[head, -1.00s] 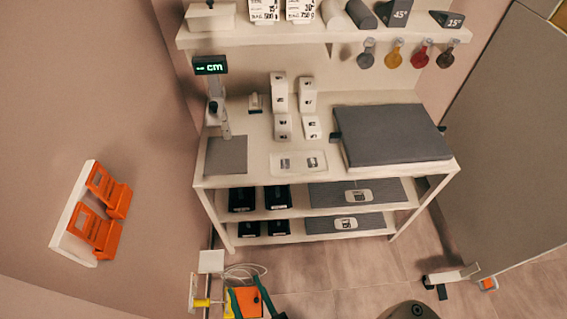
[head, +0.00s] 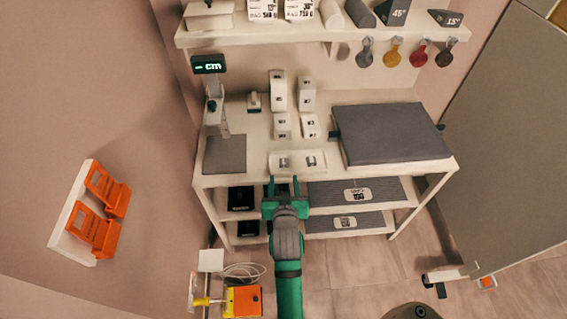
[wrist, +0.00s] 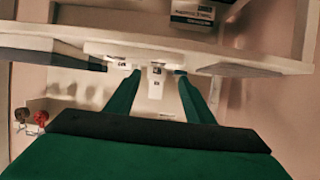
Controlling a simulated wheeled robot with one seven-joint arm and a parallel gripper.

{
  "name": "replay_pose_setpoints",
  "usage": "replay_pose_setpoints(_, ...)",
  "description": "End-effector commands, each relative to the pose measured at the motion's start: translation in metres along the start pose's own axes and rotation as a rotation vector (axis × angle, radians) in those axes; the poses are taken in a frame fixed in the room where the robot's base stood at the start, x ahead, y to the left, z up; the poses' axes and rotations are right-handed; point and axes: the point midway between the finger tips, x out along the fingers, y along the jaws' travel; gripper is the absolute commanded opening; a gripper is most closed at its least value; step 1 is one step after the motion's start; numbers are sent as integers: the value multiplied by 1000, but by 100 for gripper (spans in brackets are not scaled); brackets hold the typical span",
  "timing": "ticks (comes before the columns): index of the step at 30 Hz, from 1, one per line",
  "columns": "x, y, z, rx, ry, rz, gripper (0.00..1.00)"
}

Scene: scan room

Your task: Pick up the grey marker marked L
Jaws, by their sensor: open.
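Two small grey markers lie on a white tray (head: 297,170) at the front of the tabletop, a left marker (head: 284,162) and a right marker (head: 311,160). Their letters are too small to read, so I cannot tell which is L. My green gripper (head: 283,184) is open and empty, in front of the table's front edge and just short of the tray in the head view. In the wrist view my open fingers (wrist: 158,76) point toward the table, with the tray's pale edge (wrist: 100,48) showing beyond.
A dark grey slab (head: 390,135) lies right of the tray, and a grey mat (head: 225,155) with a display post (head: 213,100) stands left. White blocks (head: 282,125) stand behind the tray. Round tags (head: 392,54) hang under the upper shelf (head: 320,28).

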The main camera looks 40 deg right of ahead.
Motion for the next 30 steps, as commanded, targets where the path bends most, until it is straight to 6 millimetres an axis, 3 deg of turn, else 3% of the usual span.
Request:
replay_pose_setpoints(9,41,4,-3,3,-1,8,48)
replay_pose_setpoints(17,60,4,-3,3,-2,7,48)
replay_pose_setpoints(30,109,4,-2,3,-2,6,48)
